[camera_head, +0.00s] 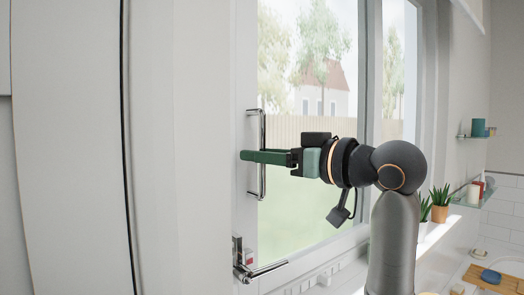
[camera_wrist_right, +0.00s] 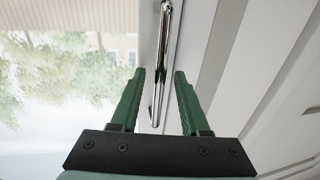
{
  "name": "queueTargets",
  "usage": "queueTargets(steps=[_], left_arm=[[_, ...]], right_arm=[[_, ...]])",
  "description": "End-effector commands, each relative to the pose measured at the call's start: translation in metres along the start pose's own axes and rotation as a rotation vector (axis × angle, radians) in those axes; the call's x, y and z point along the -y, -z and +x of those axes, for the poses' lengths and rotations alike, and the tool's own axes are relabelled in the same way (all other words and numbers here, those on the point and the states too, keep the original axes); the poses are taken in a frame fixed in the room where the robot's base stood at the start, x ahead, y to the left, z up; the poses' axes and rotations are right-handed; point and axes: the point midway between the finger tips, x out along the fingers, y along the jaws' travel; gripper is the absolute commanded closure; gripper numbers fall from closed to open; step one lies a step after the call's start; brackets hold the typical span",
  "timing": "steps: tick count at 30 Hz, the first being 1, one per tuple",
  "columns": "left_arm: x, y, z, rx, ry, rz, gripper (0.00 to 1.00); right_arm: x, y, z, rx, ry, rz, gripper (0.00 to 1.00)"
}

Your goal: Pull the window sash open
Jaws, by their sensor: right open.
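The window sash (camera_head: 245,85) is a white frame around clear glass, with trees, a fence and a house outside. A vertical chrome bar handle (camera_head: 262,186) is fixed on its left side. My right gripper (camera_head: 243,156) reaches in from the right at the handle's mid height. In the right wrist view, its two green fingers (camera_wrist_right: 158,72) are open, with the chrome handle (camera_wrist_right: 165,50) showing between them. I cannot tell whether either finger touches it. A chrome lever (camera_head: 258,270) sits at the lower left corner of the window. My left gripper is not in view.
Potted plants (camera_head: 440,212) stand on the sill right of my arm. Small shelves (camera_head: 472,197) with bottles and cups hang on the right wall. A wooden tray (camera_head: 490,279) lies at lower right. A pale panel (camera_head: 65,150) stands at left.

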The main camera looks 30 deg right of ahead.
Motion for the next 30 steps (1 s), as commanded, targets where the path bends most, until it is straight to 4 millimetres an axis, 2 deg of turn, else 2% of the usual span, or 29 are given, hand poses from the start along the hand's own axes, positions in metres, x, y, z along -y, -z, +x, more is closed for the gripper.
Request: queueTargets(steps=[11,23,30], left_arm=[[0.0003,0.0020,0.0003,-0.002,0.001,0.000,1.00],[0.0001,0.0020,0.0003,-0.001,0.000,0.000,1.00],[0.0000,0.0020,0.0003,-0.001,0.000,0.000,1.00]], right_arm=[[-0.0001,-0.0003,0.0054,0.000,-0.001,-0.001,0.55],[0.0000,-0.0002,0.0051,0.000,-0.001,0.000,1.00],[0.0000,-0.0002,0.0051,0.000,0.000,-0.001,1.00]])
